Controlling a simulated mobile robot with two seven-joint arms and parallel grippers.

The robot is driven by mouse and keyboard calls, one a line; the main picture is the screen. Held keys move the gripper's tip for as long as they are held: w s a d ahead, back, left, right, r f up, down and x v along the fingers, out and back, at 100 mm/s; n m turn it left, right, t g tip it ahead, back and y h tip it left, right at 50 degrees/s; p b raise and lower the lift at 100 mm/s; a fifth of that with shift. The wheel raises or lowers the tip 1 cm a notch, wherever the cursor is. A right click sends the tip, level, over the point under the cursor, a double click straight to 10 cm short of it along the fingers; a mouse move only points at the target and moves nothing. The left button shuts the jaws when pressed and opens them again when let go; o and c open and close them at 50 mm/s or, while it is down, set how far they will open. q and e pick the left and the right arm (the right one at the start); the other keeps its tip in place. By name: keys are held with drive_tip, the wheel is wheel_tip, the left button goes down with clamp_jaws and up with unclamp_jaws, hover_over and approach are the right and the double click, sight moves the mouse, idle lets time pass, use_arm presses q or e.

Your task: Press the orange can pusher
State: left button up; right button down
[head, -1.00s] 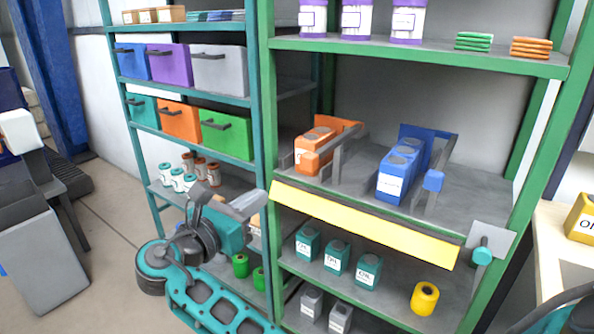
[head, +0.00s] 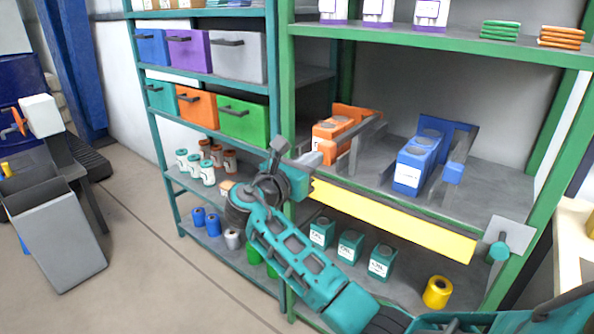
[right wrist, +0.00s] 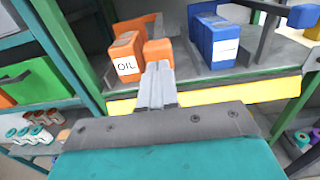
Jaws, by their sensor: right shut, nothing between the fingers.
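The orange can pusher has an orange back plate (head: 357,114), a grey side rail and an orange front block (head: 327,152). It stands on the middle shelf with orange oil cans (head: 325,130) beside the rail. In the right wrist view the front block (right wrist: 158,52) is straight ahead of the fingertips. My right gripper (head: 309,160) is shut and empty, just in front of and left of the block. Its closed fingers also show in the right wrist view (right wrist: 158,78). I cannot tell if they touch the block. My left gripper is not in view.
A blue pusher with blue cans (head: 412,165) stands to the right on the same shelf. A yellow strip (head: 400,222) runs along the shelf front below. The green shelf post (head: 288,110) stands close left of the gripper. Teal oil cans (head: 350,246) stand on the shelf below.

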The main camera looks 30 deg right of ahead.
sight(335, 145)
drive_tip(key=shift+w+d, duration=0.25)
drive_tip(key=shift+d, duration=0.35)
drive_tip(key=p+x, duration=0.2)
drive_tip(key=x, duration=0.5)
drive_tip(key=shift+r+p, duration=0.15)
drive_tip(key=shift+p, duration=0.15)
drive_tip(key=shift+w+d, duration=0.1)
drive_tip(key=shift+d, duration=0.3)
